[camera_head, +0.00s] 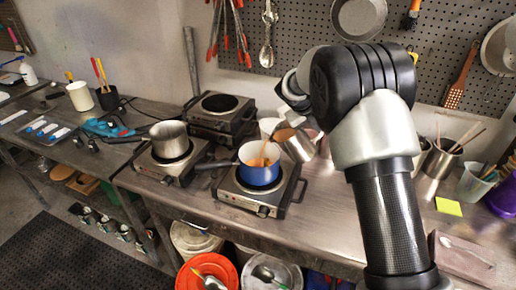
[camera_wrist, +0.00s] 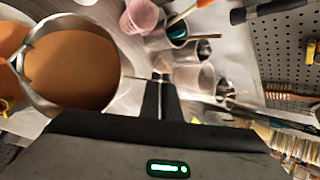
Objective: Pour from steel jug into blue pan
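The blue pan (camera_head: 258,176) sits on the front hot plate in the head view, with orange-brown liquid inside. The steel jug (camera_head: 301,147) is held in the air just right of the pan, tilted with its mouth toward it. An orange-brown streak runs from the jug's lip down into the pan. In the wrist view the jug (camera_wrist: 28,92) shows a broad surface of brown liquid, with more orange liquid beyond its rim at the left edge. My gripper (camera_wrist: 161,78) appears shut on the jug's handle; the arm partly hides this grip in the head view.
A steel saucepan (camera_head: 169,129) stands on another hot plate to the left. A further hot plate (camera_head: 221,104) is stacked behind. Steel containers (camera_head: 440,161) and a cup with sticks (camera_head: 472,184) stand on the right. Orange (camera_head: 207,267) and white buckets are below the bench edge.

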